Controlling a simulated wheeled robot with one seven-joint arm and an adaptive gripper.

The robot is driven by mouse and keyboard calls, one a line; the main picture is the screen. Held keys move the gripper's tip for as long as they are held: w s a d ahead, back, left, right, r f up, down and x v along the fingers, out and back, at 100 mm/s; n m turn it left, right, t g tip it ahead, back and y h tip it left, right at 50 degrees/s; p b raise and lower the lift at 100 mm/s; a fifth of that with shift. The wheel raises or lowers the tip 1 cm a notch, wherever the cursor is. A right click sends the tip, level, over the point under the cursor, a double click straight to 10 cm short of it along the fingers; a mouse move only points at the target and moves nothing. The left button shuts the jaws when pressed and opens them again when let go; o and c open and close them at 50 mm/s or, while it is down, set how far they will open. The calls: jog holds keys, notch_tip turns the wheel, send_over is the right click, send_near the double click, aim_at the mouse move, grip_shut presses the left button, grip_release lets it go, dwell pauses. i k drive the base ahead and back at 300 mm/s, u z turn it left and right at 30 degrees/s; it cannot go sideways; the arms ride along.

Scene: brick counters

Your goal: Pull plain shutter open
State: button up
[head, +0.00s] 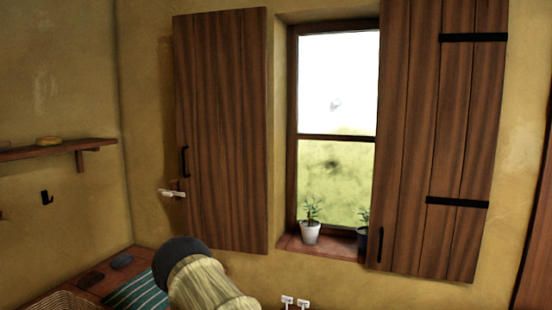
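The plain shutter (221,130) is a smooth brown wooden panel without black straps, at the left of the window in the head view. It stands clear of the window glass, along the wall on the left. A black bar handle (185,161) is upright near its left edge. A small pale fixture (172,192) shows at that same edge, below the handle; I cannot tell what it is. I cannot make out my gripper in the head view.
A planked shutter (425,140) with black straps and a low black handle (380,245) covers the window's right side. Potted plants stand on the sill, a white pot (310,232) among them. A wall shelf (60,148) is at left. A counter with a striped cloth (138,292) is lower left.

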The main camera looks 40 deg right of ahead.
aim_at(442, 63)
jog(key=z, duration=1.4)
jog(key=i, duration=0.25)
jog(key=z, duration=0.65)
